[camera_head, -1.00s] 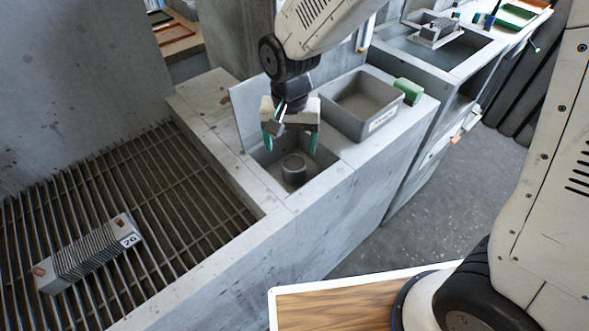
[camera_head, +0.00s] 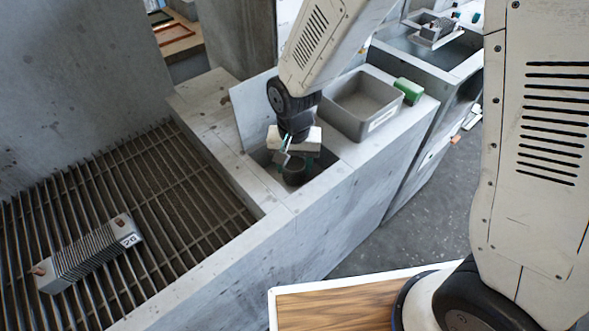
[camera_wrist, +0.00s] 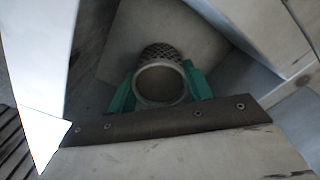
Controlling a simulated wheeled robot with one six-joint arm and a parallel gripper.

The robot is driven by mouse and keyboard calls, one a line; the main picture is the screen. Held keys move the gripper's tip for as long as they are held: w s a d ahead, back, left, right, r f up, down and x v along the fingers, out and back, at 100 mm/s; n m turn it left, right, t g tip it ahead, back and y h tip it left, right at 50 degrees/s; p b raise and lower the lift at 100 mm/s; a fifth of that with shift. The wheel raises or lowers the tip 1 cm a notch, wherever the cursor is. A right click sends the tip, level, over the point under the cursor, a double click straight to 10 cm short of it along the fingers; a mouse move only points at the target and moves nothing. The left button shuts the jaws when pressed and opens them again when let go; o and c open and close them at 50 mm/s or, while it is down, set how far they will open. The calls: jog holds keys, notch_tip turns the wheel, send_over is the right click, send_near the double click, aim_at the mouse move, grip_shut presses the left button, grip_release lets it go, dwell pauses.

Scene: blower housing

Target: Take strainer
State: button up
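The strainer (camera_wrist: 160,83) is a small grey round cup with a mesh wall. It stands in the square recess of the concrete counter, and its upper part also shows in the head view (camera_head: 293,176). My gripper (camera_wrist: 160,80) is down in the recess, with one green finger on each side of the strainer. In the wrist view both fingers lie against its sides, so the gripper looks shut on it. In the head view my gripper (camera_head: 297,165) partly covers the strainer. The strainer's bottom is hidden.
The recess walls (camera_head: 325,172) are close around my gripper. A grey bin (camera_head: 362,105) stands to the right, with a green block (camera_head: 409,91) beside it. An upright panel (camera_head: 250,112) is behind. A metal grate (camera_head: 150,205) with a finned part (camera_head: 88,255) lies at left.

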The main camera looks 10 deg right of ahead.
aim_at(294, 162)
jog(key=c, duration=0.3)
notch_tip(294, 162, up, 10)
jog(key=shift+r, duration=0.1)
dwell(0.3)
